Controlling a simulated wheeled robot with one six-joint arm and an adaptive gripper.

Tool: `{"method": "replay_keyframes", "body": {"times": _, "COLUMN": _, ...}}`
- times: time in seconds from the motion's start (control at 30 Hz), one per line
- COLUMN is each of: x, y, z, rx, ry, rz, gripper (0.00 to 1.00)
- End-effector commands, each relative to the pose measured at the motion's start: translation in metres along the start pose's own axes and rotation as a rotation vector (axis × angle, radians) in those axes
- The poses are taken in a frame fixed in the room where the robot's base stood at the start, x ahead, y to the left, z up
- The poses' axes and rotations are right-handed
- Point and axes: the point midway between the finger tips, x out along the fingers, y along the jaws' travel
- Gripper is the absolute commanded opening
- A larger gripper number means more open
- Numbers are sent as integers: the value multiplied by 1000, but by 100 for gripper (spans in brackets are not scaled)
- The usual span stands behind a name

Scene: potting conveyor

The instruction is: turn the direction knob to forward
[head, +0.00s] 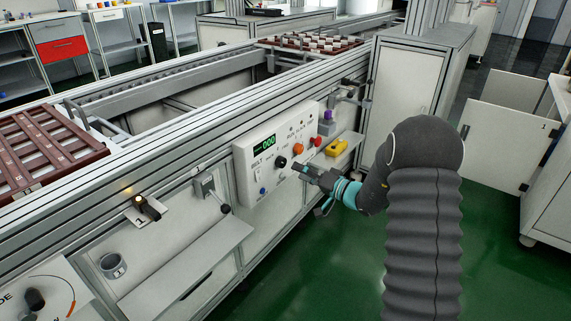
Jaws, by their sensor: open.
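A white control panel (248,192) is mounted on the side of the conveyor frame. It has a green-lit display (264,144) reading what looks like 000. A round black knob (282,162) sits near the panel's middle; its labels and pointer are too small to read, so I cannot tell its setting. My gripper (297,168) is open, with its fingertips just right of this knob and close to the panel. I cannot tell whether they touch the knob. My gripper hides part of the panel's lower right.
Another black knob (35,300) is at bottom left. Green floor (320,265) is open below.

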Motion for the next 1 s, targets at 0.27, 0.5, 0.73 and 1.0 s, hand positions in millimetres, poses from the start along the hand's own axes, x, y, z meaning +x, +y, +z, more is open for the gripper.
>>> {"method": "replay_keyframes", "body": {"times": 0.27, "x": 48, "y": -1, "z": 0, "rx": 1, "ry": -2, "rz": -1, "gripper": 64}}
{"method": "replay_keyframes", "body": {"times": 0.5, "x": 65, "y": 0, "z": 0, "rx": 2, "ry": 0, "rz": 0, "gripper": 64}}
{"method": "replay_keyframes", "body": {"times": 0.73, "x": 67, "y": 0, "z": 0, "rx": 2, "ry": 0, "rz": 1, "gripper": 64}}
{"method": "replay_keyframes", "body": {"times": 1.0, "x": 67, "y": 0, "z": 0, "rx": 1, "ry": 0, "rz": 1, "gripper": 16}}
